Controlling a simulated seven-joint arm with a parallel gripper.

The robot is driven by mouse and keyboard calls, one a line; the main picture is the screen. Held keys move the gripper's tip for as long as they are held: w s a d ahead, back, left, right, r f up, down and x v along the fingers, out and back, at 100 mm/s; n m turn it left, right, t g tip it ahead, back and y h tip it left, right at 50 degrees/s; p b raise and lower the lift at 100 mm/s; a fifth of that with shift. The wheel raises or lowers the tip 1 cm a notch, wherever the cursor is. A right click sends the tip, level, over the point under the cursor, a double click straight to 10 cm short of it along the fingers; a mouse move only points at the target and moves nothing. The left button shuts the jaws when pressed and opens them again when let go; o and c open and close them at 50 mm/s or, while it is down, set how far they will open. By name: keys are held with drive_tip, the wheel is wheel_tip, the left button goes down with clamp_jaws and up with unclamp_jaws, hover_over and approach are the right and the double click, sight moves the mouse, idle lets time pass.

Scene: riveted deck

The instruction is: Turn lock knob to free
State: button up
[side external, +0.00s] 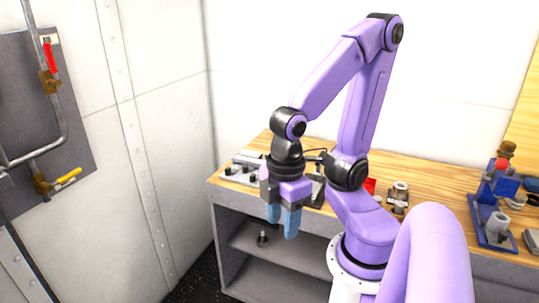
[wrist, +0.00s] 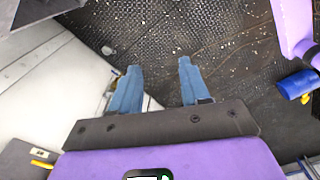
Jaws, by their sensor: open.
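My gripper (side external: 281,222) points down in front of the wooden bench's front edge in the side view. Its two blue fingers are apart with nothing between them, and they also show in the wrist view (wrist: 160,66) above dark textured floor. A grey device with several small black knobs (side external: 241,170) sits at the bench's left end, behind and left of my gripper and partly hidden by it. I cannot tell whether one of these is the lock knob, or how it is turned. No knob shows clearly in the wrist view.
The wooden bench top (side external: 445,178) carries a metal fitting (side external: 398,197) and a blue vise-like stand (side external: 493,210). A wall panel (side external: 30,110) at left has pipes, a red lever (side external: 50,55) and a yellow lever (side external: 68,176). Open floor (wrist: 225,60) lies below my gripper.

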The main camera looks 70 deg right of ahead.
drive_tip(key=w+d+r+m, duration=0.25)
drive_tip(key=w+m, duration=0.45)
drive_tip(key=w, duration=0.5)
drive_tip(key=w+d+r+m, duration=0.25)
drive_tip(key=w+m, duration=0.45)
drive_tip(key=w, duration=0.4)
drive_tip(key=w+d+f+m, duration=0.1)
drive_tip(key=w+d+m, duration=0.4)
drive_tip(key=d, duration=0.4)
drive_tip(key=w+d+m, duration=0.4)
drive_tip(key=d+m, duration=0.1)
drive_tip(key=d, duration=0.5)
drive_tip(key=s+d+f+m, duration=0.25)
drive_tip(key=d+m, duration=0.35)
drive_tip(key=d, duration=0.7)
drive_tip(key=s+d+f+m, duration=0.1)
drive_tip(key=s+d+m, duration=0.35)
drive_tip(key=d, duration=0.95)
drive_tip(key=shift+m, duration=0.35)
drive_tip(key=f, duration=1.1)
drive_tip(key=w+f, duration=0.1)
drive_tip(key=f, duration=0.4)
drive_tip(key=shift+a+f, duration=0.1)
drive_tip(key=shift+f, duration=0.2)
